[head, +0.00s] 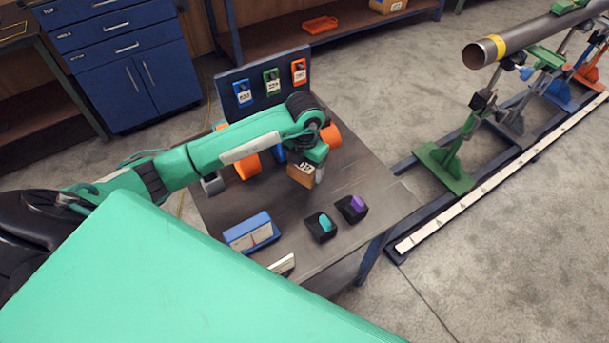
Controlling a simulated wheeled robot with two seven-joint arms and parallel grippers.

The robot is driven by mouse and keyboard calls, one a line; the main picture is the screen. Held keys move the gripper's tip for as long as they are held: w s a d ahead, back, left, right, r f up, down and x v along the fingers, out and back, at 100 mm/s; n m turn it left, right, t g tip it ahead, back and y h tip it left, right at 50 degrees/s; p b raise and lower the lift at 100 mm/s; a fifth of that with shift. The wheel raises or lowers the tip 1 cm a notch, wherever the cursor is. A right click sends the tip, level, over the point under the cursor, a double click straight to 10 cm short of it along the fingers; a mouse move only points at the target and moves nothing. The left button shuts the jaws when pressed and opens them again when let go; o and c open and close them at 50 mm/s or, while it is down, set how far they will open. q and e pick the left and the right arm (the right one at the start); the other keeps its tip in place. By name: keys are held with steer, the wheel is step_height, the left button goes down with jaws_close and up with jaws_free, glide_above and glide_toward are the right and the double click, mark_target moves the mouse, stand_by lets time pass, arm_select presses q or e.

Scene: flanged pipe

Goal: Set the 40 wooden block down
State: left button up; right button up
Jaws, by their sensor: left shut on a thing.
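My left gripper (313,163) is over the dark work table (285,212), pointing down, and is shut on a brown wooden block (301,175). The block has a pale label with dark marks that are too small to read surely. The fingers are partly hidden by the wrist and the block. I cannot tell whether the block's underside touches the table top. My right gripper is not in view.
A blue case (251,233) and two black holders, one with a teal piece (324,224) and one with a purple piece (356,205), stand in front of the block. The table's right corner is bare.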

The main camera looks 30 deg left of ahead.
mark_target(305, 166)
arm_select(q)
step_height(305, 166, down, 6)
steer(key=shift+r+p, duration=0.2)
steer(key=shift+p, duration=0.3)
steer(key=shift+f, duration=0.25)
steer(key=o, duration=1)
steer(key=shift+r, duration=0.15)
step_height(305, 166, up, 11)
steer(key=b, duration=0.3)
steer(key=shift+r, duration=0.55)
